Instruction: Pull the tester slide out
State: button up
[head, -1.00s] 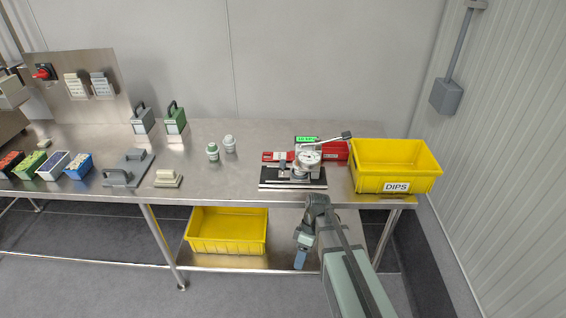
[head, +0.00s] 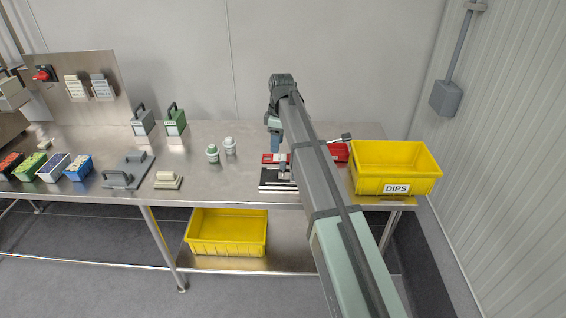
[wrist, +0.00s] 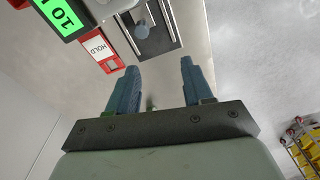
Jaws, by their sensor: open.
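The tester stands on the steel bench, mostly hidden behind my arm in the head view. Its black base (head: 274,184), the end of its red bar (head: 270,158) and its lever tip (head: 346,137) still show. In the head view my gripper (head: 276,148) is above the tester's left side.
A yellow DIPS bin (head: 396,168) stands right of the tester. Two small white-capped jars (head: 221,149) stand to its left. Another yellow bin (head: 227,232) is on the lower shelf. The bench between the jars and the tester is clear.

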aim_at(283, 163)
jog(key=shift+h, duration=0.4)
jog(key=f, duration=0.3)
jog(key=w+d+f, duration=0.1)
jog(key=f, duration=0.3)
jog(key=w+d+f, duration=0.1)
jog(key=f, duration=0.2)
jog(key=shift+f, duration=0.4)
jog(key=shift+c, duration=0.5)
grip_shut()
